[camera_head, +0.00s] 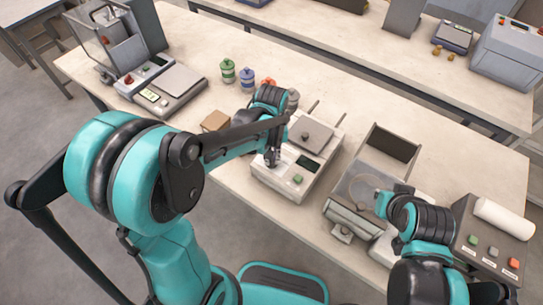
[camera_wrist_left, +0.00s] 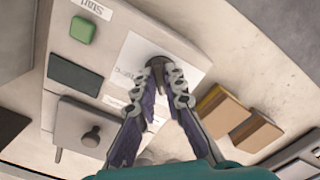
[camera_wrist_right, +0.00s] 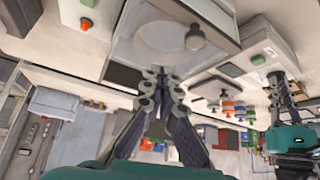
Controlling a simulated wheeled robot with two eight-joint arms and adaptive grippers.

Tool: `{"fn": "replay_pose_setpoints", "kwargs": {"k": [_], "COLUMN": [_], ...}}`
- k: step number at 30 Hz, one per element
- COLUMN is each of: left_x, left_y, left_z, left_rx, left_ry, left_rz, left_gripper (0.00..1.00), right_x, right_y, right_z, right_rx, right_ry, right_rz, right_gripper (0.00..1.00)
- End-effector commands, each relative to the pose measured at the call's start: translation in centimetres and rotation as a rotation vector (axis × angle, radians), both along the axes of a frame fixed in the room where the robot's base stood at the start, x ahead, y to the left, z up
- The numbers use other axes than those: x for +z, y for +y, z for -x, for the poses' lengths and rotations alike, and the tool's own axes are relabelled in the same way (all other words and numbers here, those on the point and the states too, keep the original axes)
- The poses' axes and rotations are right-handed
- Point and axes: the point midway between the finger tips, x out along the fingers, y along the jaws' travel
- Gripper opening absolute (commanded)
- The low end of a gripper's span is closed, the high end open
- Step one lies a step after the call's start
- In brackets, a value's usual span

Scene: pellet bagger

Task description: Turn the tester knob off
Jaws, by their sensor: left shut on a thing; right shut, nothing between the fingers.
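The tester (camera_head: 299,165) is a pale box near the front edge in the middle of the table, with a green button, a dark display and a square grey lid. Its dark knob (camera_wrist_left: 156,62) sits on a white label panel in the left wrist view. My left gripper (camera_head: 271,158) is shut on this knob from above, and its fingertips (camera_wrist_left: 158,75) hide part of it. My right gripper (camera_wrist_right: 160,80) is shut and empty over the neighbouring machine with a clear plate (camera_head: 362,187). In the head view its fingers are mostly hidden by its arm.
Brown blocks (camera_head: 215,121) lie left of the tester. Green (camera_head: 228,71) and blue (camera_head: 247,78) canisters stand behind it. A button box (camera_head: 492,240) with a white roll (camera_head: 503,218) stands at the right.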

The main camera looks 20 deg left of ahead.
Motion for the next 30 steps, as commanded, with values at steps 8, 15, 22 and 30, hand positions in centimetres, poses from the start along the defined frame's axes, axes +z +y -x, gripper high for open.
{"fn": "replay_pose_setpoints", "kwargs": {"k": [8,15,22,30], "left_x": [0.00,0.00,0.00,0.00], "left_y": [-0.04,-0.05,-0.05,-0.05], "left_z": [-0.04,-0.04,-0.05,-0.05], "left_rx": [0.192,0.289,0.324,0.327], "left_ry": [0.000,0.000,0.000,0.000], "left_rz": [0.000,0.000,0.000,0.000], "left_gripper": [0.00,0.00,0.00,0.00], "right_x": [0.05,0.06,0.07,0.06], "right_y": [0.00,0.00,0.00,0.00], "right_z": [0.00,0.00,0.00,0.00], "right_rx": [0.000,0.000,0.000,0.000], "right_ry": [0.000,0.000,0.000,0.000], "right_rz": [0.000,0.000,0.000,0.000], "right_gripper": [0.00,0.00,0.00,0.00]}}
